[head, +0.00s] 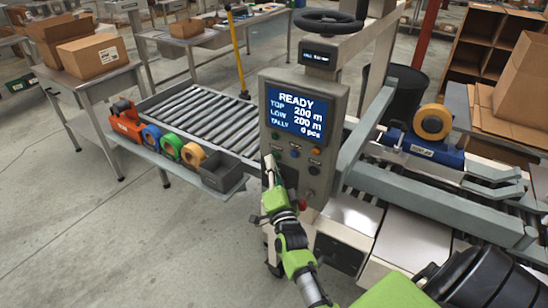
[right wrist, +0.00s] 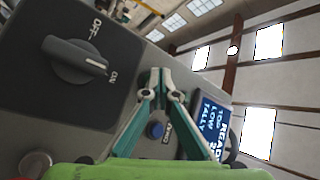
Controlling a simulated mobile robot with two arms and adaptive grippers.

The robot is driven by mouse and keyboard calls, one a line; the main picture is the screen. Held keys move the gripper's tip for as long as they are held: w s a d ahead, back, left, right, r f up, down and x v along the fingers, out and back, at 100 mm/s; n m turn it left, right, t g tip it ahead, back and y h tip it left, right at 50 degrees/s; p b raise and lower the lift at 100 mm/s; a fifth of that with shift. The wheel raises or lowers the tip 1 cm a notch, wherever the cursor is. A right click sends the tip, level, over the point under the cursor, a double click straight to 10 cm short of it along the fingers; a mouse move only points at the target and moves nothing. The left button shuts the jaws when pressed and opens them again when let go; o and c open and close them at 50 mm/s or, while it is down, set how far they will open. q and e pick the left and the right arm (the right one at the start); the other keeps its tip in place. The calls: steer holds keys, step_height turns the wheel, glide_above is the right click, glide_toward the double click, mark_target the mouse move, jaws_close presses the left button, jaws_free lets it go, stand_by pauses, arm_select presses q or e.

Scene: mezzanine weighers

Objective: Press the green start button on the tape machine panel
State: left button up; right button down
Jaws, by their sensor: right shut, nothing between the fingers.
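The tape machine's grey control panel (head: 328,102) stands upright in the head view, with a lit blue screen (head: 300,112) reading READY. Below the screen are small buttons, among them a blue one (head: 295,153) and an orange one (head: 316,150). In the right wrist view the shut fingers (right wrist: 160,76) are close to the panel face, beside the blue button (right wrist: 155,130); contact cannot be told. My left gripper is not in view.
A black OFF-ON rotary switch (right wrist: 75,60) is on the panel, and a red button (head: 303,205) sits lower down. A shelf with tape rolls (head: 172,148) and a grey bin (head: 222,172) is left of the panel. A roller conveyor (head: 195,115) runs behind.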

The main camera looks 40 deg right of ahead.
steer(key=shift+w+d, duration=0.1)
steer(key=shift+d, duration=0.1)
stand_by(0.3)
steer(key=shift+a, duration=0.15)
steer(key=shift+s+a+p, duration=0.3)
steer(key=shift+s+a, duration=0.05)
steer(key=shift+a, duration=0.3)
steer(key=a, duration=0.1)
steer(key=s+a+p, duration=0.1)
steer(key=a, duration=0.1)
steer(key=s+a, duration=0.1)
steer(key=shift+a, duration=0.3)
stand_by(0.7)
